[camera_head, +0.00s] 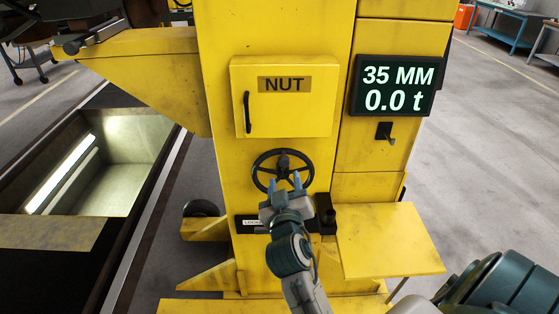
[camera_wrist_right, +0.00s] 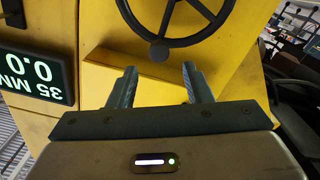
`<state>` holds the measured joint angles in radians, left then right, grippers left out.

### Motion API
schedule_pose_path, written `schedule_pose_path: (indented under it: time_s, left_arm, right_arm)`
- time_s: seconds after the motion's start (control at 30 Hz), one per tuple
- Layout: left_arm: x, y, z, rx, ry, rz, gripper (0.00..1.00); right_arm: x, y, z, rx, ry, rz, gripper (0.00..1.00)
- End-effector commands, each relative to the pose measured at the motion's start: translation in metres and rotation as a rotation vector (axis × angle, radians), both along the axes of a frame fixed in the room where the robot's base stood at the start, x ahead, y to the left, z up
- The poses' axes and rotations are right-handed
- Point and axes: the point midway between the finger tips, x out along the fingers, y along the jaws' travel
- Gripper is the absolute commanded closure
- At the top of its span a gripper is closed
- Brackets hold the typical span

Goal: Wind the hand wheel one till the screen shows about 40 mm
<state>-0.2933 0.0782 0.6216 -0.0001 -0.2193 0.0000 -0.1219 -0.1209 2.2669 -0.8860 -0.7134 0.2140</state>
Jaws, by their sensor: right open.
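The black hand wheel (camera_head: 283,152) is on the front of the yellow column, below the NUT box. My right gripper (camera_head: 283,184) is open in front of the wheel's lower part. In the right wrist view its two fingers (camera_wrist_right: 158,87) are apart with nothing between them. The wheel (camera_wrist_right: 176,41) and its round knob (camera_wrist_right: 159,53) lie beyond the fingertips there. My left gripper is not in view.
A yellow box marked NUT (camera_head: 285,97) with a black handle is above the wheel. A small black lever (camera_head: 385,132) is under the screen. A yellow shelf (camera_head: 388,240) juts out at the lower right. An open pit (camera_head: 110,165) is at the left.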

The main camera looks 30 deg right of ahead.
Motion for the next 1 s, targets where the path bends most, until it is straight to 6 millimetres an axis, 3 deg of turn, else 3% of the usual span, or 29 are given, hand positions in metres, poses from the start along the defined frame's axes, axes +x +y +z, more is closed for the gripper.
schedule_pose_path:
  time_s: [0.4, 0.83, 0.87, 1.0]
  left_arm:
    - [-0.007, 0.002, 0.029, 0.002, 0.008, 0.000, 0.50]
    - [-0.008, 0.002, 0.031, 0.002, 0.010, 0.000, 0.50]
    - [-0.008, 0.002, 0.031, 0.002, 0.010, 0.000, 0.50]
    - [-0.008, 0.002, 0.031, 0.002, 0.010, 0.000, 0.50]
  right_arm:
    - [0.060, -0.036, 0.002, -0.002, 0.002, 0.001, 0.55]
    - [0.070, -0.043, -0.001, 0.001, 0.001, 0.001, 0.55]
    - [0.070, -0.043, -0.001, 0.001, 0.001, 0.001, 0.57]
    - [0.070, -0.043, 0.000, 0.001, 0.001, 0.001, 0.84]
